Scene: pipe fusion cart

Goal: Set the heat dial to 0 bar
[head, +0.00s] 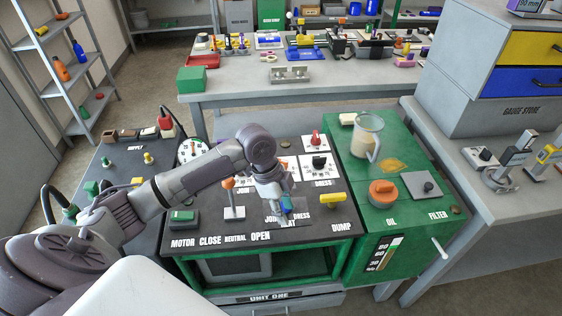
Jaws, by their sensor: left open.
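My left arm reaches in from the left over the black panel (205,228) of the cart. My left gripper (284,212) points down at the panel's front middle and is open. A small blue part (287,203), seemingly a knob, shows at its fingers. I cannot tell whether the fingers touch it. The label beside it is partly covered and ends in "AT", so this may be the heat dial. Its pointer and scale are hidden by the gripper. Behind stand a red-handled knob (316,141) and a black knob (319,162) on white plates. My right gripper is not in view.
An orange-topped lever (230,186) stands left of the gripper and a yellow handle (333,198) lies to its right. A green switch (183,216) sits front left. The green oil section (350,215) carries a clear jug (367,137) and an orange cap (383,191).

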